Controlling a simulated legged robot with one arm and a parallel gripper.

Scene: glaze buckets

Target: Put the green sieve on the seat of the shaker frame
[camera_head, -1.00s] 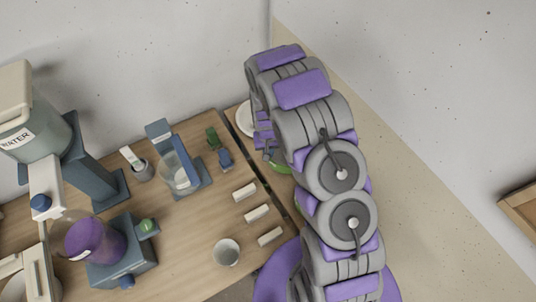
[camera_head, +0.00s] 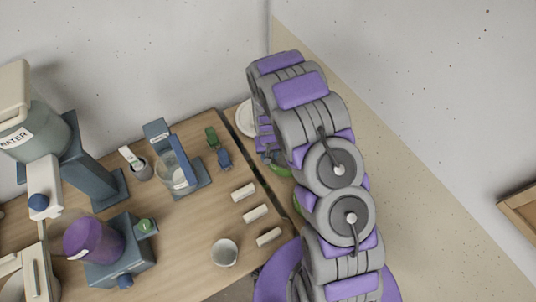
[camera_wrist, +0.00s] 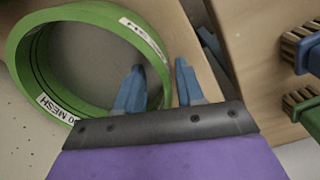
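The green sieve (camera_wrist: 85,14) is a ring with a white mesh label, at the left of the wrist view. In the head view the sieve (camera_head: 281,171) is mostly hidden behind my arm. My gripper (camera_wrist: 160,67) is open, with one blue fingertip over the inside of the ring and the other outside. The ring's wall passes between them, and I see no clear contact. I cannot tell for sure which blue stand is the shaker frame; one blue upright stand (camera_head: 157,131) with a clear vessel (camera_head: 172,172) is at the back of the table.
Green (camera_head: 211,136) and blue (camera_head: 224,158) brushes lie near the stand. Several pale blocks (camera_head: 255,214) line the wooden table's (camera_head: 190,228) right side. A grey cup (camera_head: 225,252), a purple jar (camera_head: 92,240) and a water dispenser (camera_head: 35,132) stand further left. A dark gap runs beside the table's right edge.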

